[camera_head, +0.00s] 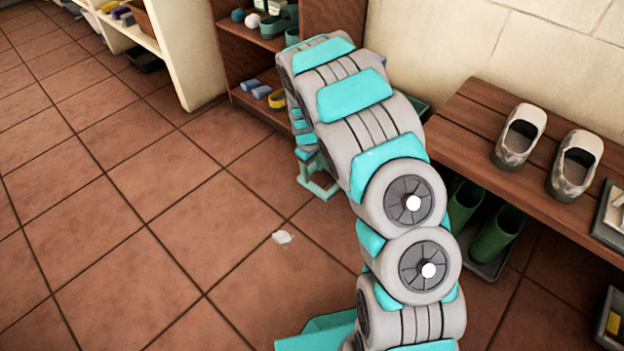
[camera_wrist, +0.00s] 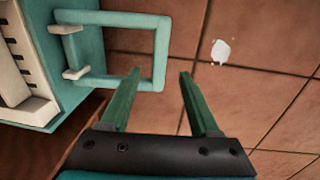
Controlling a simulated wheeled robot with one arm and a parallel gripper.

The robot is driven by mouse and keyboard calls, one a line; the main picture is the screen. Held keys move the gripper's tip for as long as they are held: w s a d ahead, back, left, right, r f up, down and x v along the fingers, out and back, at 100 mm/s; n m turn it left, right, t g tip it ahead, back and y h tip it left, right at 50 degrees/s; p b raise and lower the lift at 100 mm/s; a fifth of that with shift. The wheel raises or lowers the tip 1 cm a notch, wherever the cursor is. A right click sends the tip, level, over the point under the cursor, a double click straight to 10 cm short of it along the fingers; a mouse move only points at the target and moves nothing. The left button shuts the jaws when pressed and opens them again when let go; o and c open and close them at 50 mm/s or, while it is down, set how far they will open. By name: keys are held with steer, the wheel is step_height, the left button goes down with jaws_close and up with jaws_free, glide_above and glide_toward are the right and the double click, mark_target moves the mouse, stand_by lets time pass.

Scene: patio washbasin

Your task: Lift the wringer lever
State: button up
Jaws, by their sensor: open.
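The wringer lever is a flat teal rectangular loop (camera_wrist: 161,50) in the wrist view. White brackets (camera_wrist: 75,73) join it to the side of a teal box (camera_wrist: 90,42) at upper left. In the head view, the loop (camera_head: 321,192) sticks out low beside my arm, and my arm hides much of the box. My gripper (camera_wrist: 160,76) is open and empty, its green fingers pointing toward the loop. In the wrist view, the loop's outer bar lies between the two fingertip lines. The left fingertip overlaps the loop's lower edge; I cannot tell whether they touch.
A wooden bench (camera_head: 470,145) with two shoes stands right of my arm, with green boots (camera_head: 498,235) below it. A brown shelf (camera_head: 240,60) stands behind. A white patch (camera_head: 282,237) lies on the tiles. The tiled floor at left is clear.

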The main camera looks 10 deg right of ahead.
mark_target(314, 186)
steer(key=f, duration=0.7)
steer(key=shift+w+d+f+b, duration=0.25)
steer(key=shift+d+b, duration=0.05)
steer(key=shift+b, duration=0.05)
jaws_close()
stand_by(1.1)
